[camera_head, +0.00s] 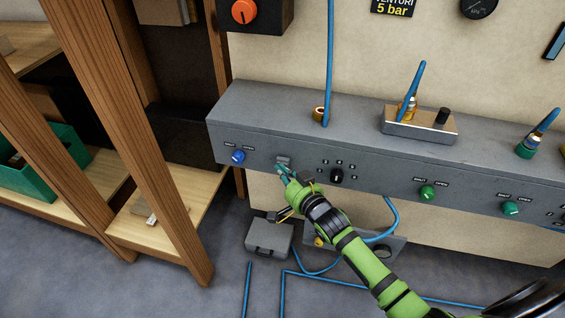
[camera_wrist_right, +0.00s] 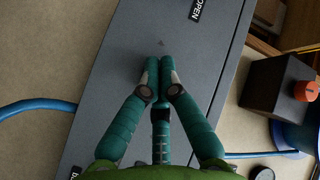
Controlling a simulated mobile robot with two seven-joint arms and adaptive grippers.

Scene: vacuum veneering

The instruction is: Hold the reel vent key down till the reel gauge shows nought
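A small grey key (camera_head: 283,160) sits on the front face of the long grey console (camera_head: 255,110) in the head view, right of a blue knob (camera_head: 238,157). My right gripper (camera_head: 283,172) is at that key, its fingertips just below or against it; whether they touch or press it I cannot tell. In the right wrist view its teal fingers (camera_wrist_right: 160,76) are shut together with nothing between them, pointing at the console face (camera_wrist_right: 125,60). The key is not distinct there. A dial gauge (camera_head: 478,6) is cut off at the top; its reading is too small to tell. My left gripper is not in view.
A black selector knob (camera_head: 337,176) is close right of my gripper, with green knobs (camera_head: 427,192) farther along. Blue hoses rise from the console top and hang below it. A grey case (camera_head: 268,238) is on the floor. Wooden shelving (camera_head: 160,180) stands at left.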

